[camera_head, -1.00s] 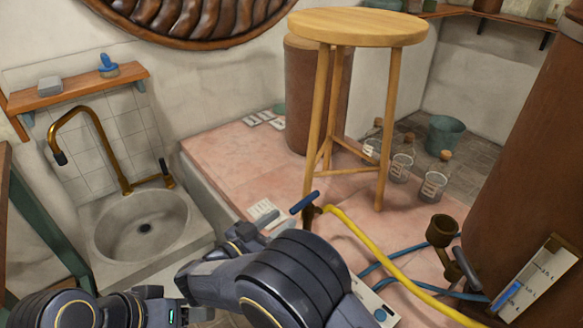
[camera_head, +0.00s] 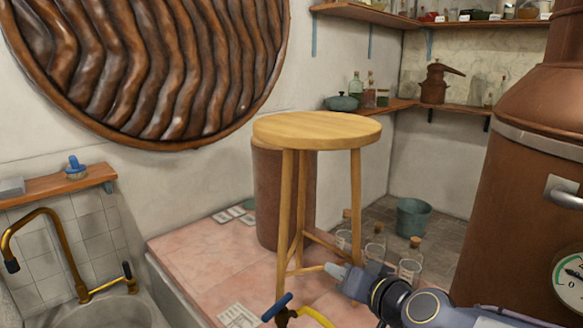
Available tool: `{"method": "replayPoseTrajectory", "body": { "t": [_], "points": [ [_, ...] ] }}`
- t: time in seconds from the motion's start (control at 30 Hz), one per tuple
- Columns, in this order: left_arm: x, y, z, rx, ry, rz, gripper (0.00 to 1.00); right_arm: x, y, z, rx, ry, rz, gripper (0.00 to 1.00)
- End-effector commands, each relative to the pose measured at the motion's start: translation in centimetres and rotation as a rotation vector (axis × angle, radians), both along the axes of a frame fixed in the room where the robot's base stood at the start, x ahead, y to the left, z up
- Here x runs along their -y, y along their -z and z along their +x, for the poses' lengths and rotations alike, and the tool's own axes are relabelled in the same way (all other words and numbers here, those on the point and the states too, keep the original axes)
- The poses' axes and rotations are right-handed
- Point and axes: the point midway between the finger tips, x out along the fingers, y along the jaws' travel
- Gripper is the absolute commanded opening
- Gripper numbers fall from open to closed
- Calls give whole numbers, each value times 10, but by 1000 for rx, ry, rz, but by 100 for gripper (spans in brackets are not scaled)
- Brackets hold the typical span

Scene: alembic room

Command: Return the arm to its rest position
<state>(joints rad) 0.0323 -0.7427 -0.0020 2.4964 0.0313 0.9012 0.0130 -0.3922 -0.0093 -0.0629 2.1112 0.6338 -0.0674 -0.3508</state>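My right arm reaches in from the lower right. Its gripper (camera_head: 337,271) points left, in front of the stool's legs in the picture. Its pale tip is small, and I cannot tell whether the fingers are open or shut. No held object shows at it. My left gripper is not in view.
A wooden stool (camera_head: 318,128) stands on the pink tiled platform (camera_head: 198,258). Corked glass flasks (camera_head: 409,268) are behind my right gripper. A blue-handled valve (camera_head: 277,308) with a yellow hose is below it. A large copper vessel (camera_head: 520,205) fills the right side. The sink (camera_head: 115,312) is lower left.

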Motion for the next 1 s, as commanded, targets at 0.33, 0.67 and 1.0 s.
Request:
{"method": "replayPoseTrajectory", "body": {
  "t": [0.33, 0.67, 1.0],
  "points": [
    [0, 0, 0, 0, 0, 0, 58, 73, 63, -163, -327, -129, -116, 39],
    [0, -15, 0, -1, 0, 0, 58, 105, 104, -255, -594, -73, -224, 39],
    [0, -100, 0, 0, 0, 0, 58, 104, 18, -253, -588, -79, -222, 39]
  ]
}}
